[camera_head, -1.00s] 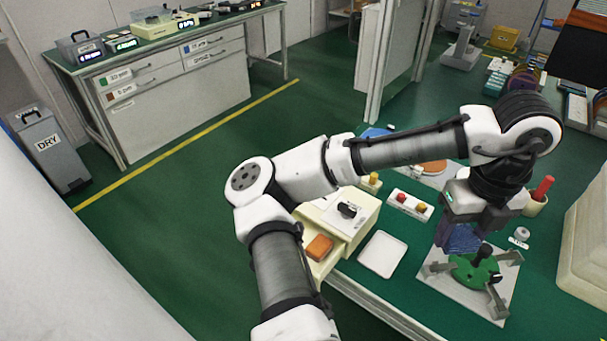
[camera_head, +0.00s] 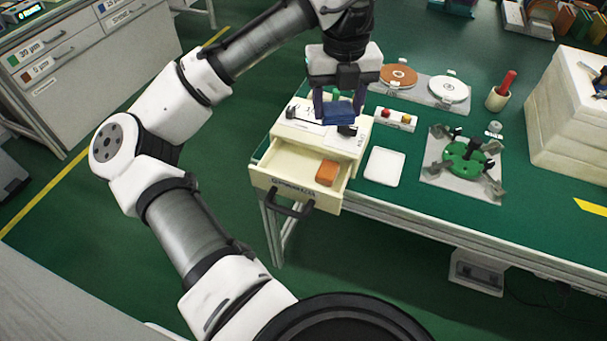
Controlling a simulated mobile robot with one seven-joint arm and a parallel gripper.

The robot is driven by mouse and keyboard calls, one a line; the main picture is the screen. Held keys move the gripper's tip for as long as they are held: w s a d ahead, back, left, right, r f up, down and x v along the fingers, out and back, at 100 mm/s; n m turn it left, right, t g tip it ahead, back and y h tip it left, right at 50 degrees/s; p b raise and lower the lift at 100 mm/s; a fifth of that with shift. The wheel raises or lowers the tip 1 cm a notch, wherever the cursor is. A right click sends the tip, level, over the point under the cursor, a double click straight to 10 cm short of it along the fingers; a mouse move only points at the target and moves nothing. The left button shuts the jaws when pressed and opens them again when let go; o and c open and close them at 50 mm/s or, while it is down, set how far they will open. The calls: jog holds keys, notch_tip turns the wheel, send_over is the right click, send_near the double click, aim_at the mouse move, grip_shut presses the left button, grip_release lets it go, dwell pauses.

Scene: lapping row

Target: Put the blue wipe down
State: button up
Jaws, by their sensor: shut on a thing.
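The blue wipe (camera_head: 338,112) is a dark blue folded block between the fingers of my gripper (camera_head: 338,108). My gripper points down and is shut on it. In the picture the wipe lies over the top of the cream drawer unit (camera_head: 312,141); whether it touches that top I cannot tell. The unit's drawer (camera_head: 285,190) is pulled open at the front, and an orange block (camera_head: 327,172) lies in it.
A white tray (camera_head: 384,167) lies right of the unit. A green fixture (camera_head: 466,158) on a plate stands further right. Behind are a button box (camera_head: 394,119), two discs (camera_head: 398,77) and a cup with a red stick (camera_head: 499,97). A large cream box (camera_head: 570,120) stands at right.

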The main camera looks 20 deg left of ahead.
jog(key=m+b, duration=0.1)
send_over(300, 172)
jog(key=shift+m, duration=0.3)
notch_tip(300, 172, down, 19)
jog(key=shift+f+p, duration=0.15)
jog(key=shift+p, duration=0.3)
jog(key=o, duration=0.7)
jog(key=shift+f, duration=0.1)
notch_tip(300, 172, up, 12)
jog(key=shift+r+b, duration=0.15)
jog(key=shift+b, duration=0.15)
